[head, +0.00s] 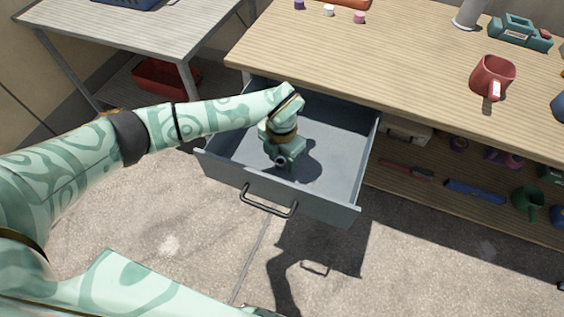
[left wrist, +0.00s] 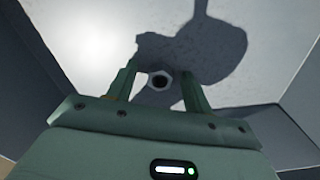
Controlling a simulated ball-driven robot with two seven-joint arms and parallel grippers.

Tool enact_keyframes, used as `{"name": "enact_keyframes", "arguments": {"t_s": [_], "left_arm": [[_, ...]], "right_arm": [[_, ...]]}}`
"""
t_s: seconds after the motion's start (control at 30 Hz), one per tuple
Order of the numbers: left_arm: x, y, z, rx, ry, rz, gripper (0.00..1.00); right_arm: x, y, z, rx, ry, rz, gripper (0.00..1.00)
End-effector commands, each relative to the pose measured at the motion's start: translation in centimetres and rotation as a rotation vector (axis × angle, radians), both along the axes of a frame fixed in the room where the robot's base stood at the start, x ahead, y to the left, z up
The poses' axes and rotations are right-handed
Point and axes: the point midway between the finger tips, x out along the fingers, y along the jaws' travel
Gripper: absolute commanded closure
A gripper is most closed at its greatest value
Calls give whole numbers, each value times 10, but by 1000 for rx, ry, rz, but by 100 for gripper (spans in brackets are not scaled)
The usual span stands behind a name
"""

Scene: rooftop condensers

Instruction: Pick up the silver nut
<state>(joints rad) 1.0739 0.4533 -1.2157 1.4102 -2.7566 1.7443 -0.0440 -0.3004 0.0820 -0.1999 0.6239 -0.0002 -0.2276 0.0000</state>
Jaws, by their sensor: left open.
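The silver nut (left wrist: 160,80) lies on the floor of the open grey drawer (head: 330,198). In the left wrist view it shows as a small hexagonal ring with a dark hole, between the two fingers of my left gripper (left wrist: 158,88). The fingers stand apart on either side, and I see no contact with it. In the head view my left gripper (head: 281,160) points down inside the drawer, near its front wall. The nut is hard to make out there beside the gripper. My right gripper is not in view.
The wooden workbench (head: 400,70) overhangs the drawer's back and holds a red mug (head: 491,77) and a teal object (head: 520,32). A shelf below bears a blue item (head: 474,192) and other things. A grey metal table (head: 130,30) stands left.

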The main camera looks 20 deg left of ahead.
Motion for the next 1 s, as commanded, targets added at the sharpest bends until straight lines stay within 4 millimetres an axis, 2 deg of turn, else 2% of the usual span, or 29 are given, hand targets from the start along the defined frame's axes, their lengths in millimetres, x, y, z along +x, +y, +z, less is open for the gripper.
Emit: {"name": "enact_keyframes", "arguments": {"t_s": [0.17, 0.2, 0.37, 0.67, 0.77, 1.0], "left_arm": [[1, 0, 1, 0, -3, 0, 49], [1, 0, 1, 0, -3, 0, 55], [1, 0, 1, -1, -3, 0, 98], [1, 0, 4, -1, -4, 0, 98], [1, 0, 19, -2, -7, 0, 98], [2, 0, 76, 0, -11, -1, 98]], "right_arm": [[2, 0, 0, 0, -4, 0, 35], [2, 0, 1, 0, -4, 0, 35], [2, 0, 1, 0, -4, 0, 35], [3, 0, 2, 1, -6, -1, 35], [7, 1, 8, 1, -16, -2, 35], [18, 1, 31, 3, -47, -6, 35]]}}
